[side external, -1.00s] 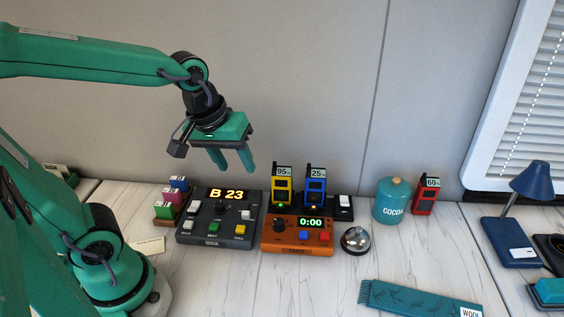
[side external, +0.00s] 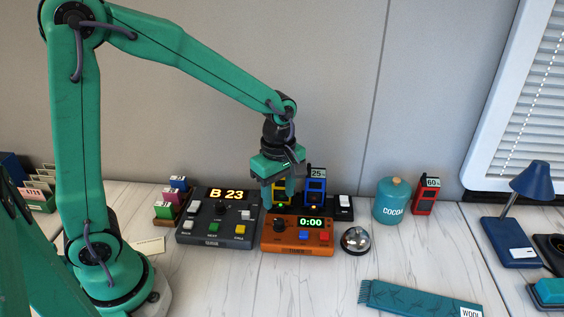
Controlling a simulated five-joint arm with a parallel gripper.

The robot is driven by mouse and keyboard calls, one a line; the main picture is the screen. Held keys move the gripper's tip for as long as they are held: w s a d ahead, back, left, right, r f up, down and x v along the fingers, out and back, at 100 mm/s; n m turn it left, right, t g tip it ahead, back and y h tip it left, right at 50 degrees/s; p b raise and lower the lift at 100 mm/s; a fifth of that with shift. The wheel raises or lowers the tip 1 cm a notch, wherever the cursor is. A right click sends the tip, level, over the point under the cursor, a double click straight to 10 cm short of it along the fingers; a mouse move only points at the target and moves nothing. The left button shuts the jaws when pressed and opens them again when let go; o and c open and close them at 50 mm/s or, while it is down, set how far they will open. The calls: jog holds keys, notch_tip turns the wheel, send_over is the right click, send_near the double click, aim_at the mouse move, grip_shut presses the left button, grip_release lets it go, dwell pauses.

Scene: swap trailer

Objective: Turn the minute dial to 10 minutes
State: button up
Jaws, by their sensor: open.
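The orange timer (side external: 285,247) sits on the counter, and its green display (side external: 311,222) reads 0:00. Its dark minute dial (side external: 279,226) is on the left of the timer's top face. A blue button (side external: 303,236) and a red button (side external: 324,236) are to the dial's right. My gripper (side external: 279,192) is open and points down, with its fingers above and slightly behind the dial. The fingers overlap the yellow radio in the picture. I cannot tell whether they touch anything.
A yellow radio (side external: 280,187), mostly hidden, and a blue radio (side external: 315,186) stand in the charger behind the timer. A grey console (side external: 212,232) showing B 23 is on the left. A bell (side external: 355,239) and a teal cocoa tin (side external: 392,201) are on the right.

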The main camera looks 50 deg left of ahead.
aim_at(279, 221)
jog(key=shift+f, duration=0.15)
jog(key=shift+f, duration=3.75)
jog(key=c, duration=1)
